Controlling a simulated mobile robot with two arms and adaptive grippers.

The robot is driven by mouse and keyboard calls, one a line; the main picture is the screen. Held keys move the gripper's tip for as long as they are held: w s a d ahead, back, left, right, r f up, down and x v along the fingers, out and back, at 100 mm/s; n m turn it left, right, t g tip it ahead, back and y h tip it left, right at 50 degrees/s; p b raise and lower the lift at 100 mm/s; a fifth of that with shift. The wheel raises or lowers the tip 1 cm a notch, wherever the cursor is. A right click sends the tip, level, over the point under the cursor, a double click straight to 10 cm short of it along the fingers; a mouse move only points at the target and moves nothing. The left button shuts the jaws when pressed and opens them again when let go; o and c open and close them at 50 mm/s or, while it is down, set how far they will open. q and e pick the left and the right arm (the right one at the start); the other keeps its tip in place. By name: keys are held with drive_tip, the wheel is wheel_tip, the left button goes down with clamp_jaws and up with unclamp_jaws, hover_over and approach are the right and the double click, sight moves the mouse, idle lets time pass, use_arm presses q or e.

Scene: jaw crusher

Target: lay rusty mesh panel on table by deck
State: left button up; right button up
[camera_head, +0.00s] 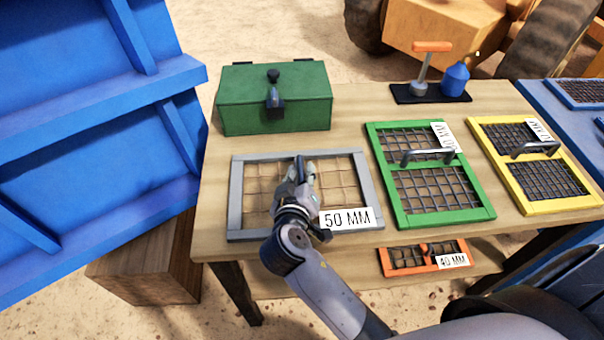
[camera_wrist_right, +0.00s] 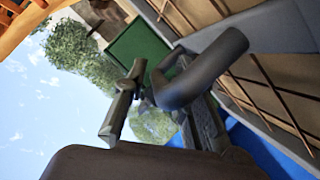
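The rusty mesh panel (camera_head: 236,195) has a grey frame, brown mesh and a white "50 MM" label. It lies flat at the front left of the wooden table (camera_head: 208,243), though I cannot tell whether it rests fully on the top. My right gripper (camera_head: 304,172) is low over the panel's middle and hides part of it. In the right wrist view a dark curved handle (camera_wrist_right: 205,70) reaches in at my right gripper's fingers (camera_wrist_right: 157,85), and the panel's frame and mesh (camera_wrist_right: 285,80) are at the upper right. Whether the fingers are closed on the handle is unclear. My left gripper is out of view.
A green box (camera_head: 300,112) stands behind the panel. A green panel (camera_head: 380,165) and a yellow panel (camera_head: 590,200) lie to the right. An orange panel (camera_head: 400,268) is below the table's front edge. A mallet and blue bottle (camera_head: 455,80) stand at the back. Blue machinery (camera_head: 90,130) is left.

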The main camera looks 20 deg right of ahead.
drive_tip(key=shift+o, duration=0.6)
drive_tip(key=shift+r, duration=0.15)
drive_tip(key=p+v, duration=0.2)
drive_tip(key=v, duration=1)
drive_tip(key=shift+p, duration=0.35)
